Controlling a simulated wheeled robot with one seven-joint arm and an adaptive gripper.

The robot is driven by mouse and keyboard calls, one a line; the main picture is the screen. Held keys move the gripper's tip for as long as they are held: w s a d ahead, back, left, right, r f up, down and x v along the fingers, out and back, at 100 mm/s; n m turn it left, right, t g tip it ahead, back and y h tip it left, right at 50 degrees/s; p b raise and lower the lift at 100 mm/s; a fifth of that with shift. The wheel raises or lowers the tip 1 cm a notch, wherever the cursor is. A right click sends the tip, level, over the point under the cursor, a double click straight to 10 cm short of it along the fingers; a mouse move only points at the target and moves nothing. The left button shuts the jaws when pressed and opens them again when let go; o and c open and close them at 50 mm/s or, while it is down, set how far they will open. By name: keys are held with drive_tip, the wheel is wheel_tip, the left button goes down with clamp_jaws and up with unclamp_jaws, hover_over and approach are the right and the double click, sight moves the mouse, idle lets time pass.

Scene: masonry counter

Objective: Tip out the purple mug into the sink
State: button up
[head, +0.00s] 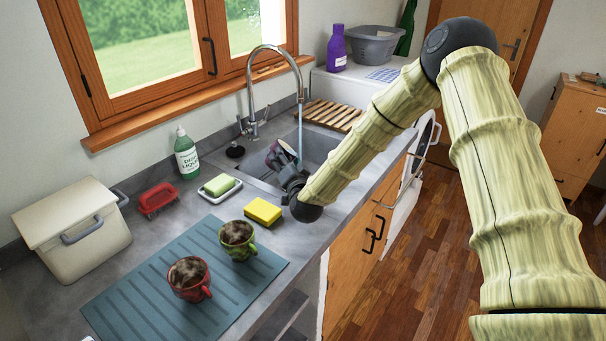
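The purple mug (274,156) is small and dark in the head view, over the sink (318,143). It looks tilted, with a pale opening (287,148) showing at its upper right. My gripper (283,163) reaches in over the sink's near side and appears shut on the mug. The fingers and mug overlap, so the exact grip and the mug's contents are hard to see. My forearm hides part of the sink.
A tap (258,92) arches over the sink, with a thin pale stream below its spout. A red mug (189,279) and a green mug (238,240), both with dark contents, stand on a blue-grey mat (150,310). A yellow sponge (262,211) and soap dish (220,190) lie near the sink.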

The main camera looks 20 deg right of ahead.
drive_tip(key=shift+w+d+f, duration=0.1)
drive_tip(key=shift+d+f, duration=0.05)
drive_tip(key=shift+d, duration=0.1)
drive_tip(key=shift+r+m, duration=0.25)
drive_tip(key=shift+m, duration=0.05)
drive_tip(key=shift+r+p, duration=0.15)
drive_tip(key=shift+p, duration=0.15)
drive_tip(key=shift+r+m, duration=0.2)
drive_tip(key=shift+m, duration=0.1)
drive_tip(key=shift+d+r, duration=0.1)
drive_tip(key=shift+r+p, duration=0.15)
drive_tip(key=shift+p, duration=0.15)
drive_tip(key=shift+r, duration=0.1)
drive_tip(key=shift+r+m, duration=0.1)
drive_tip(key=shift+m, duration=0.3)
